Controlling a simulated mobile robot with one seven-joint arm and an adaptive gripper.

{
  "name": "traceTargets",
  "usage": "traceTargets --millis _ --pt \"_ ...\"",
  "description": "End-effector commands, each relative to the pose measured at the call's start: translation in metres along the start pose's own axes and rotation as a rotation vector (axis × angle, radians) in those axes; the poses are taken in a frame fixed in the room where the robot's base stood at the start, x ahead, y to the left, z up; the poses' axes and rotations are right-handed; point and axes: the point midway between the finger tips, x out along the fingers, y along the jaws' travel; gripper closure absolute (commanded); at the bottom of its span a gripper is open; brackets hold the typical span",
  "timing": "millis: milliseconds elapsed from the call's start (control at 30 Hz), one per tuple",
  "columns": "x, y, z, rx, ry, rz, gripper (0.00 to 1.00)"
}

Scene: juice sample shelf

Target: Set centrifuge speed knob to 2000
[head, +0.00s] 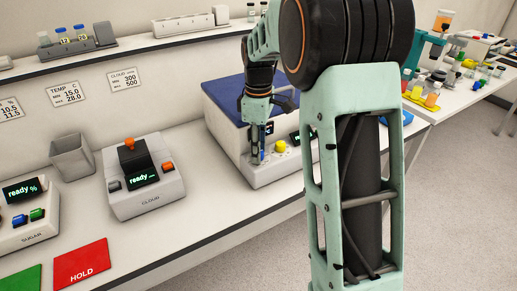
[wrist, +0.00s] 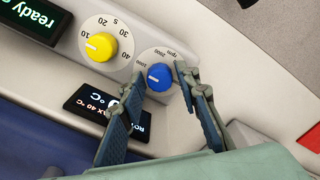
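The centrifuge (head: 222,100) is a white box with a dark blue lid on the bench. Its speed knob (wrist: 159,78) is blue, on a grey dial with rpm numbers that include 2000. The knob's white mark lies on its left side in the wrist view; I cannot tell the exact value. My gripper (wrist: 160,73) is open, with one fingertip on each side of the blue knob. Small gaps seem to show between fingers and knob; contact is unclear. In the head view my gripper (head: 257,158) points down at the front panel and largely hides the blue knob.
A yellow knob (wrist: 101,46) with its own scale sits close beside the blue one. A display (wrist: 30,20) reading "ready" and a temperature display (wrist: 108,108) flank the knobs. The cloud meter (head: 143,178) and a grey bin (head: 72,157) stand left on the bench.

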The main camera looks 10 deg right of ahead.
Motion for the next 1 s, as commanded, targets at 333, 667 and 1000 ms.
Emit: traceTargets --millis 333,667,1000 --pt "-0.0003 0.0000 0.0000 0.000 0.000 0.000 1.00" --pt "-0.0011 0.0000 0.0001 0.063 -0.001 0.000 1.00" --pt "-0.0017 0.0001 0.0000 0.317 -0.001 0.000 1.00"
